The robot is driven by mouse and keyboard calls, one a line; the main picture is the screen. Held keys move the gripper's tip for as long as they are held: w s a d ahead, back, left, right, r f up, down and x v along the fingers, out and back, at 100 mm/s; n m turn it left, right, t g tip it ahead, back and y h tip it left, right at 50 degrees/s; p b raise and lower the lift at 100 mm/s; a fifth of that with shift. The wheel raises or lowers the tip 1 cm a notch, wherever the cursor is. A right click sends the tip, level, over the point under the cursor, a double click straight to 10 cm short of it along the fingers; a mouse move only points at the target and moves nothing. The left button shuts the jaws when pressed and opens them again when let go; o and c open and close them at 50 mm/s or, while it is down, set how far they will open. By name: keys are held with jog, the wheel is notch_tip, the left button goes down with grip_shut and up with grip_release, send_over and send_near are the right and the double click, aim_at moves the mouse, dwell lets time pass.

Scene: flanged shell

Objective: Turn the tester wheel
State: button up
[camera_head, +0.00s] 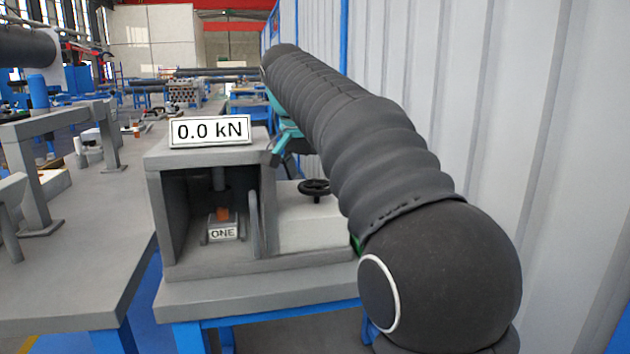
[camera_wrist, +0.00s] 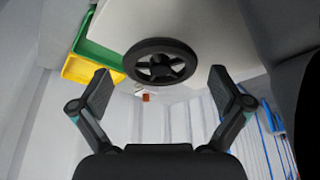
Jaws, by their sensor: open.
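The tester wheel is a small black spoked handwheel (camera_head: 314,188) on the light block at the right of the grey tester (camera_head: 205,270) in the head view. It also shows in the wrist view (camera_wrist: 160,62), ahead of my gripper and centred between the fingers. My gripper (camera_wrist: 160,88) is open, with its fingers apart on either side and no visible contact with the wheel. In the head view my gripper is mostly hidden behind my arm; a teal part shows above the wheel. The display (camera_head: 210,131) reads 0.0 kN. A block marked ONE (camera_head: 223,231) sits in the tester's chamber, with an orange piece (camera_head: 223,214) above it.
Green (camera_wrist: 98,52) and yellow (camera_wrist: 80,70) bins show at the left in the wrist view. A pale corrugated wall (camera_head: 530,120) stands close at the right. A grey bench (camera_head: 100,240) with fixtures is at the left. Blue legs support the tester's table.

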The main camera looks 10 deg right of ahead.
jog(key=shift+c, duration=0.3)
jog(key=c, duration=1.1)
jog(key=shift+c, duration=0.2)
jog(key=shift+f, duration=0.1)
jog(key=shift+n, duration=0.3)
